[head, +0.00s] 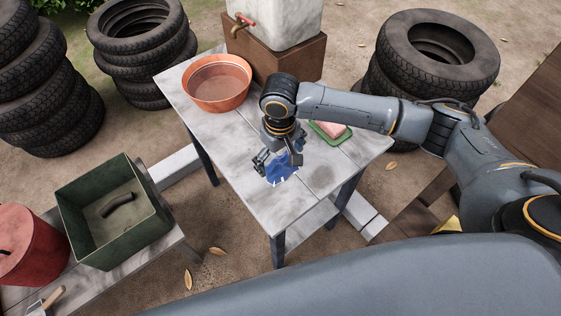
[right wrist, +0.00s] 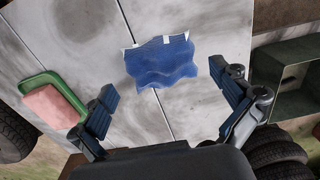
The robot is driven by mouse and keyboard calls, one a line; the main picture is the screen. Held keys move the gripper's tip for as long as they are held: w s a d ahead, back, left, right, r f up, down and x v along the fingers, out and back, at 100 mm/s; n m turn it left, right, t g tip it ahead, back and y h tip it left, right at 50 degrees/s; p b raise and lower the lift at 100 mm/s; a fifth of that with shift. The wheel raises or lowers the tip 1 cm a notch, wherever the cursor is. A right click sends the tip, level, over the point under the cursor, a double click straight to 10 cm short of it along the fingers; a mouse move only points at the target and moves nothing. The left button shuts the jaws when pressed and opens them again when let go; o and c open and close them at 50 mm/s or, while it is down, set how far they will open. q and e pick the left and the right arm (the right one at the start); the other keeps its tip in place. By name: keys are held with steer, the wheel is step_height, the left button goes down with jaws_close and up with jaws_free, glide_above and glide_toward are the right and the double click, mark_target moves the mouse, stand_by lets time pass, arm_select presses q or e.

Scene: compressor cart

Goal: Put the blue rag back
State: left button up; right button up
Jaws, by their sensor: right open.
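The blue rag (right wrist: 162,66) lies crumpled on the grey table top in the right wrist view, with small white patches along one edge. In the head view the rag (head: 283,170) shows under my right gripper (head: 277,162), which partly covers it. My right gripper is open and empty above the table, and in the right wrist view its fingers (right wrist: 166,112) stand wide apart with the rag between and beyond them. My left gripper is not in view.
On the table (head: 243,181) are an orange basin (head: 218,82) and a green dish with a pink block (head: 328,129). A green bin (head: 115,225) holding a dark curved piece stands at lower left beside a red container (head: 28,245). Tyre stacks (head: 140,45) surround the table.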

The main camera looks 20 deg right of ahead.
mark_target(280, 164)
step_height(280, 164, up, 10)
stand_by(0.3)
steer(key=shift+a+f, duration=0.15)
